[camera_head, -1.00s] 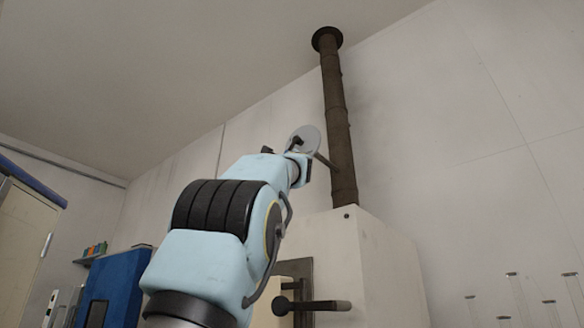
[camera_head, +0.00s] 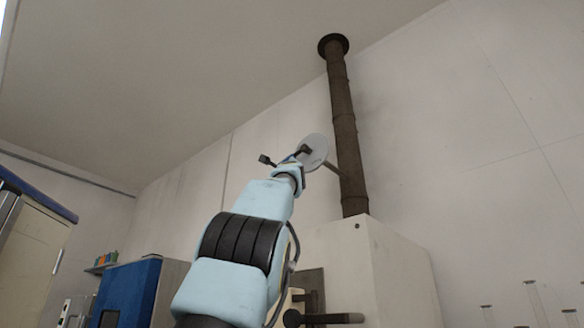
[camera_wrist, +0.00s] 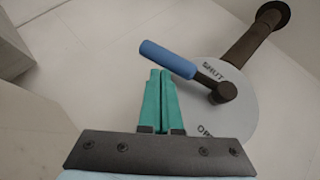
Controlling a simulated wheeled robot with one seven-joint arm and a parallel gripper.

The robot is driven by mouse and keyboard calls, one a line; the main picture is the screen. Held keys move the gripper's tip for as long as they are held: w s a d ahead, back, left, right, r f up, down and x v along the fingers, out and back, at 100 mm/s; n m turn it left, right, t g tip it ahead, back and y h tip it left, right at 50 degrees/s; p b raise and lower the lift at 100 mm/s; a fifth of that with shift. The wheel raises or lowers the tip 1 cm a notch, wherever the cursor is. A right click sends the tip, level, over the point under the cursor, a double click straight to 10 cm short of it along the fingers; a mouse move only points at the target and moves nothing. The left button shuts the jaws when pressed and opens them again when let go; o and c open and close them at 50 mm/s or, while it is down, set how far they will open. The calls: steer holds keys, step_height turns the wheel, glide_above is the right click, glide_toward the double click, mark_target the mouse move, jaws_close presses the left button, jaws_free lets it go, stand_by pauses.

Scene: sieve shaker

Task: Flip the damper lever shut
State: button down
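The damper lever shows in the wrist view with a blue handle (camera_wrist: 167,59), a dark arm and a dark pivot knob (camera_wrist: 223,92). It sits on a pale round plate (camera_wrist: 240,110) marked SHUT above and, partly cut off, what looks like OPEN below. The lever points up and left from the pivot, its dark arm beside the SHUT mark. My gripper (camera_wrist: 161,73) has its green fingers close together, with nothing seen between them. The fingertips are just below the blue handle; I cannot tell whether they touch it. The plate also shows in the head view (camera_head: 318,148); the handle is not clear there.
The dark stovepipe (camera_head: 343,120) rises to the ceiling behind the plate. A white cabinet (camera_head: 400,270) with a dark handle (camera_head: 335,318) stands below it. A blue unit (camera_head: 130,290) is at lower left. Glass tubes (camera_head: 535,300) are at lower right.

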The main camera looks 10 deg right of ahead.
steer(key=shift+w+a+r+p, duration=0.25)
steer(key=shift+r+p, duration=0.15)
steer(key=shift+r, duration=0.05)
steer(key=shift+w+a+r+p, duration=0.25)
steer(key=shift+r+p, duration=0.15)
steer(key=shift+r, duration=0.05)
steer(key=s+a+f+b, duration=0.1)
steer(key=a+f+b, duration=0.1)
steer(key=f+b, duration=0.4)
steer(key=s+a+f+b, duration=0.1)
steer(key=s+f+b, duration=0.1)
steer(key=f+b, duration=0.4)
steer(key=shift+s+a+b, duration=0.3)
steer(key=shift+a+b, duration=0.1)
steer(key=shift+b, duration=0.55)
